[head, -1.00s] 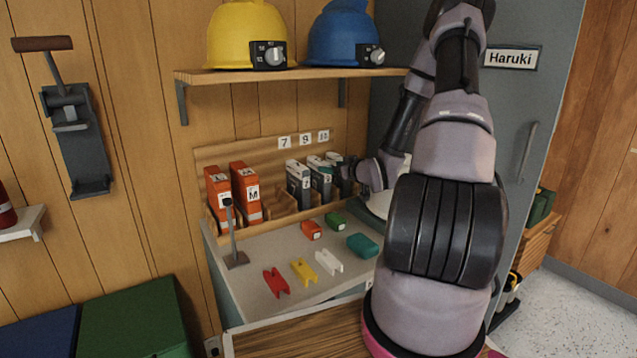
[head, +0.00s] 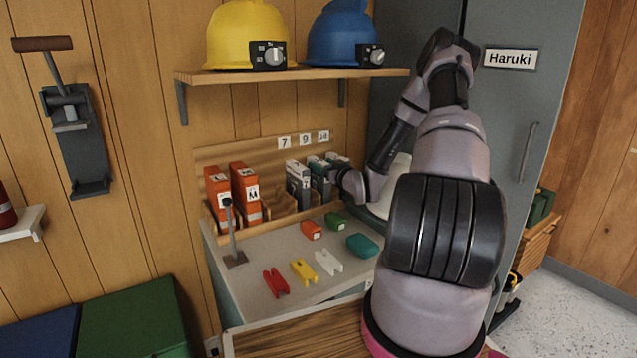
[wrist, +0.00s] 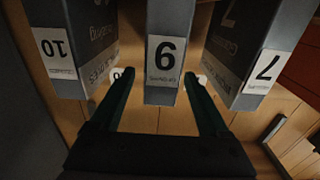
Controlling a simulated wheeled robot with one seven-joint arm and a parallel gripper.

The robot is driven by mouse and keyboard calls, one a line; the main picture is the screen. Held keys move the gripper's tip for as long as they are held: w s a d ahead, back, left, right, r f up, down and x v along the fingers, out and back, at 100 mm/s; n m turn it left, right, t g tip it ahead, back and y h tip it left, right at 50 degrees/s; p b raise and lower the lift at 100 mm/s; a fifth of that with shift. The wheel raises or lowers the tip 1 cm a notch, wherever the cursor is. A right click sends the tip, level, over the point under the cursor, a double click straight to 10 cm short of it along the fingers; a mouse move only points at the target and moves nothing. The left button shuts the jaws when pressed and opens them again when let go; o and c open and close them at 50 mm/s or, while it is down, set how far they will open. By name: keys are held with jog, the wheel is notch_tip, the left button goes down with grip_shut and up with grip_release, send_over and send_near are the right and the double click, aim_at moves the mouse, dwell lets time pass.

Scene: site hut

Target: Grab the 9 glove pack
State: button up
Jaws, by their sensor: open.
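The 9 glove pack (wrist: 168,60) is a grey-and-white box in the middle of the wrist view, its label upside down there. It stands in the wooden rack between the 10 pack (wrist: 70,50) and the 7 pack (wrist: 255,50). My gripper (wrist: 158,77) is open, with one dark green finger on each side of the 9 pack, in the gaps to its neighbours. I cannot tell whether either finger touches it. In the head view my gripper (head: 330,172) is at the grey packs and partly hides the 9 pack.
The 7 pack (head: 298,182) is close on the left of the 9 pack. Orange packs (head: 246,192) stand further left in the rack. A shelf (head: 290,75) with helmets hangs above. Small coloured items and a thin post (head: 233,235) are on the counter.

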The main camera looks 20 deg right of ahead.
aim_at(319, 160)
jog(key=shift+w+a+r, duration=0.1)
jog(key=shift+w+a, duration=0.1)
jog(key=shift+w, duration=1.3)
grip_shut()
jog(key=shift+r, duration=0.1)
